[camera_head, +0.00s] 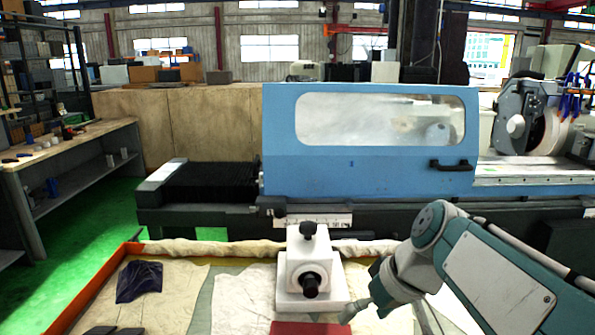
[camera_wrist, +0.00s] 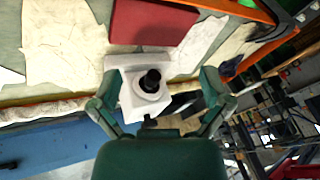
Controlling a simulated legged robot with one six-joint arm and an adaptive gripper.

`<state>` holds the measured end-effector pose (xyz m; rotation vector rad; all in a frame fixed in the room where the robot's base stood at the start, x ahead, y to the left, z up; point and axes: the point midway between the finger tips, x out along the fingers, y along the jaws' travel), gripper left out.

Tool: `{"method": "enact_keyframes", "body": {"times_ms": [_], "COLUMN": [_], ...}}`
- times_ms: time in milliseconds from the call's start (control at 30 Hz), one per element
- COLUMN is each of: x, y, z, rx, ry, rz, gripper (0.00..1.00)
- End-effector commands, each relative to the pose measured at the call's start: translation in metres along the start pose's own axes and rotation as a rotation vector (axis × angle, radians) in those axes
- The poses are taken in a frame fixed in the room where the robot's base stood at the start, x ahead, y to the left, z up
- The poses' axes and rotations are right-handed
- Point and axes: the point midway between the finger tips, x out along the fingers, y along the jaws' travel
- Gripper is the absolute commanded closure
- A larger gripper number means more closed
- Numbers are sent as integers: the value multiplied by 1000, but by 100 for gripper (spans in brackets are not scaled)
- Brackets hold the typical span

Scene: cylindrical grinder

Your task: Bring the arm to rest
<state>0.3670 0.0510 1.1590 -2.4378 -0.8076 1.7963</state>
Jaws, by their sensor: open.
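My arm (camera_head: 500,275), teal and pale grey, reaches in from the lower right of the head view. It is bent, with its end low over the cloth-covered table. My gripper (camera_head: 367,308) is right of a white block (camera_head: 298,265) with black knobs. In the wrist view my gripper (camera_wrist: 158,92) has its two teal fingers spread wide with nothing held. The white block (camera_wrist: 133,97) appears between the fingers there, but no contact shows. The exact gap between gripper and block cannot be told.
The table has an orange rim (camera_head: 100,285) and pale cloths. The blue grinder (camera_head: 360,160) stands behind. A workbench (camera_head: 70,145) is at left, with green floor between.

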Motion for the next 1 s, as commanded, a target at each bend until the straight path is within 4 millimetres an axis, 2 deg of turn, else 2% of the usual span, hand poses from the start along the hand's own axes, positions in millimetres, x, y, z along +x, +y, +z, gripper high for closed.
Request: {"method": "enact_keyframes", "body": {"times_ms": [33,200,300,433,600,1000], "x": [-2,-2,-1,1,4,4], "y": [-3,0,4,9,13,14], "z": [16,67,94,121,136,137], "rx": [24,127,179,228,258,262], "ry": [5,42,84,142,185,186], "rz": [50,220,312,400,451,453], "gripper": [3,3,3,3,3,3]}}
